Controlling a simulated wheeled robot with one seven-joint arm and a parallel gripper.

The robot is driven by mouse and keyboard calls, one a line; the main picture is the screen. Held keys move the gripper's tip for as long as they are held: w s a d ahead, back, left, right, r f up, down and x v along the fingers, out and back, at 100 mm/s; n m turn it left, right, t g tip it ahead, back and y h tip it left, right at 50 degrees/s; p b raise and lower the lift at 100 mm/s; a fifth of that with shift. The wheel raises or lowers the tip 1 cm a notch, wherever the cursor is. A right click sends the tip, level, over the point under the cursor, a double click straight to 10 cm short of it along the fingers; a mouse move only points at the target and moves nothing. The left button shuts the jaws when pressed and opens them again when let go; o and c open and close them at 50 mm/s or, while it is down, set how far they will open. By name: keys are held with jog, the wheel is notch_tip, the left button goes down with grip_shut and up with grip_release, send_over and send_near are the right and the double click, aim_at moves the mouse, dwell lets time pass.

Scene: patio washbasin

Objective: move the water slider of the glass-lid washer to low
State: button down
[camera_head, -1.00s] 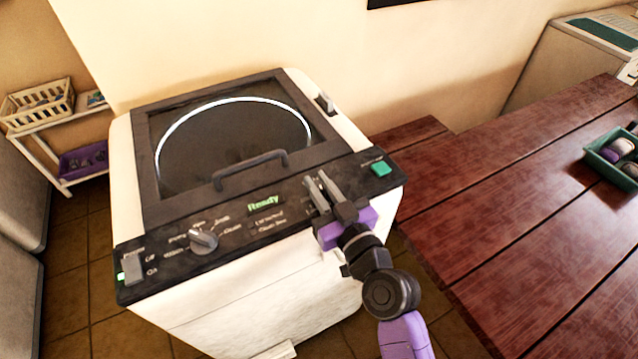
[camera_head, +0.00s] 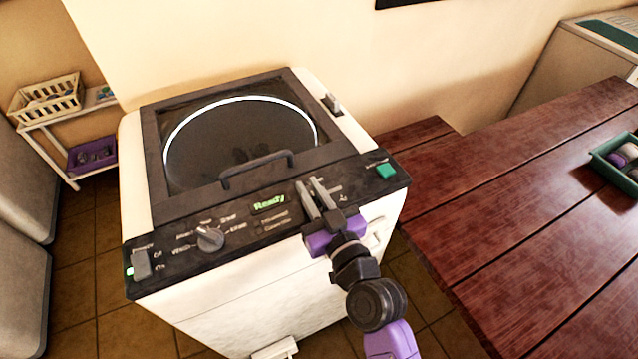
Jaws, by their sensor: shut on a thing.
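The glass-lid washer (camera_head: 240,287) stands in the middle, with its round window under a closed dark-framed lid (camera_head: 272,171). Its sloping black control panel (camera_head: 170,246) faces me. My gripper (camera_head: 311,188) is down at the right part of this panel, between the lit "Ready" display (camera_head: 269,203) and the green button (camera_head: 386,170). Its grey fingers are close together and shut on the water slider's knob, which they hide. Small white markings show just right of the fingers, too blurred to read. The slider's exact setting cannot be told.
The panel also has a round grey dial (camera_head: 209,238) and a power switch (camera_head: 141,264) at left. A red-brown wooden table (camera_head: 530,190) with a green tray (camera_head: 602,163) stands at right. A white shelf with a basket (camera_head: 47,97) stands at far left.

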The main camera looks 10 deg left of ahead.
jog(key=shift+s+a, duration=0.15)
jog(key=shift+a, duration=0.1)
jog(key=c, duration=1.4)
grip_release()
jog(key=shift+o, duration=0.2)
jog(key=shift+s+d, duration=0.1)
jog(key=shift+d, duration=0.05)
jog(key=b+v, duration=0.2)
jog(key=v, duration=0.5)
jog(key=shift+s, duration=0.25)
jog(key=shift+d, duration=0.15)
